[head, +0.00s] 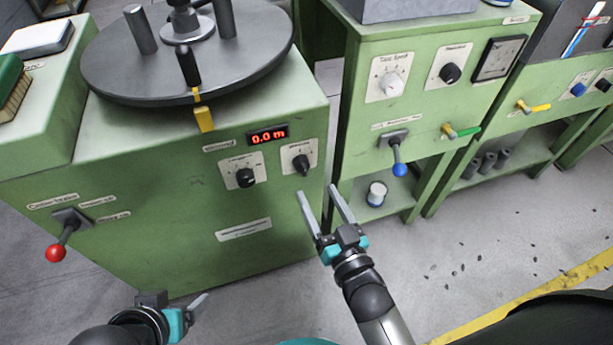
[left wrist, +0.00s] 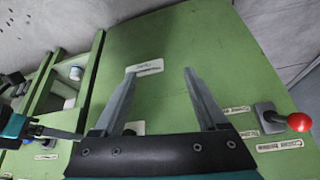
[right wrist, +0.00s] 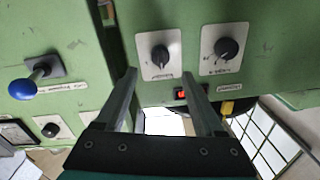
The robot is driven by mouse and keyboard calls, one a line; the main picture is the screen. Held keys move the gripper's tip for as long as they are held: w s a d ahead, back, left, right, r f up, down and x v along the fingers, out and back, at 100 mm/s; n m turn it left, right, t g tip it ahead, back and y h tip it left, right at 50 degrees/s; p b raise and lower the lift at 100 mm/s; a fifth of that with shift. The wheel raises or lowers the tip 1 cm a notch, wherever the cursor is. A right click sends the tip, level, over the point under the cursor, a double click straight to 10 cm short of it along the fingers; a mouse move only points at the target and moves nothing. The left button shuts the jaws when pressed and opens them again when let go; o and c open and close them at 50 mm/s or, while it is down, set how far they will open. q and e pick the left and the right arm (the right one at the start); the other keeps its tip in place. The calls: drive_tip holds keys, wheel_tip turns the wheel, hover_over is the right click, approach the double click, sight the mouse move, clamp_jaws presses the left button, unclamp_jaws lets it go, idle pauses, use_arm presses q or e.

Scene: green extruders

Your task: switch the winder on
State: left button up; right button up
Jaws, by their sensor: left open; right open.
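The winder is a green cabinet (head: 180,190) with a dark grey round plate (head: 240,75) on top and a red display (head: 267,135) reading 0.0 m. Its front has two black knobs, a left one (head: 245,177) and a right one (head: 301,163); they also show in the right wrist view, the right one (right wrist: 160,56) and the left one (right wrist: 226,47). A red-balled lever (head: 57,253) sits at the lower left. My right gripper (head: 319,193) is open and empty, in front of the right knob, apart from it. My left gripper (left wrist: 171,68) is open and empty, low before the cabinet front.

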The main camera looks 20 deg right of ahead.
sight(306, 172)
drive_tip(key=w, duration=0.2)
drive_tip(key=w+b, duration=0.1)
drive_tip(key=shift+w+a+f, duration=0.1)
drive_tip(key=shift+w+a, duration=0.1)
drive_tip(key=shift+w, duration=0.15)
drive_tip(key=shift+w+b, duration=0.5)
drive_tip(key=shift+w, duration=0.45)
use_arm(q)
drive_tip(key=w+d+t+h, duration=0.2)
drive_tip(key=w+d+t, duration=0.2)
drive_tip(key=d, duration=0.2)
drive_tip(key=shift+w+f+t+h, duration=0.25)
drive_tip(key=shift+f+t+h, duration=0.05)
drive_tip(key=shift+t+h, duration=0.1)
use_arm(e)
drive_tip(key=shift+w+a, duration=0.1)
drive_tip(key=shift+w, duration=0.65)
drive_tip(key=shift+c, duration=0.2)
clamp_jaws()
